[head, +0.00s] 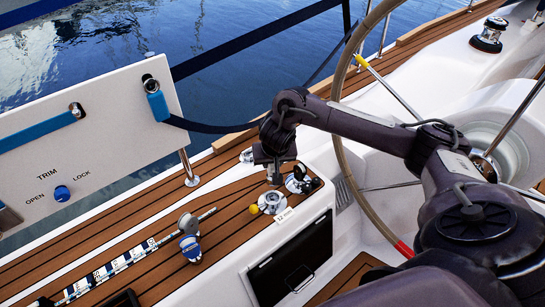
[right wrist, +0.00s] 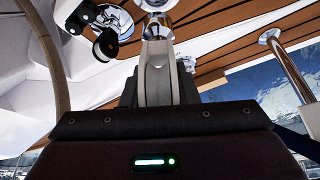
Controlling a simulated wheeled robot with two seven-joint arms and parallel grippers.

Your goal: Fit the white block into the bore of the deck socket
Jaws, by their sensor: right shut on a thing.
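My right gripper (head: 274,180) points down over the deck and is shut. In the right wrist view its fingers (right wrist: 157,45) meet close together around a pale piece, probably the white block; I cannot clearly tell block from fingers. A chrome deck fitting (head: 272,203), probably the deck socket, lies just below the gripper in the head view, beside a "12 mm" label. In the right wrist view a chrome fitting (right wrist: 155,4) shows at the top edge beyond the fingertips. Its bore is hidden, and I cannot tell whether the block touches it. My left gripper is out of view.
A yellow knob (head: 254,210) sits left of the fitting, and a black and chrome fitting (head: 300,180) stands close at right. The steering wheel (head: 345,130) rises right of the gripper. A chrome post (head: 188,168) and white trim panel (head: 90,145) stand left.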

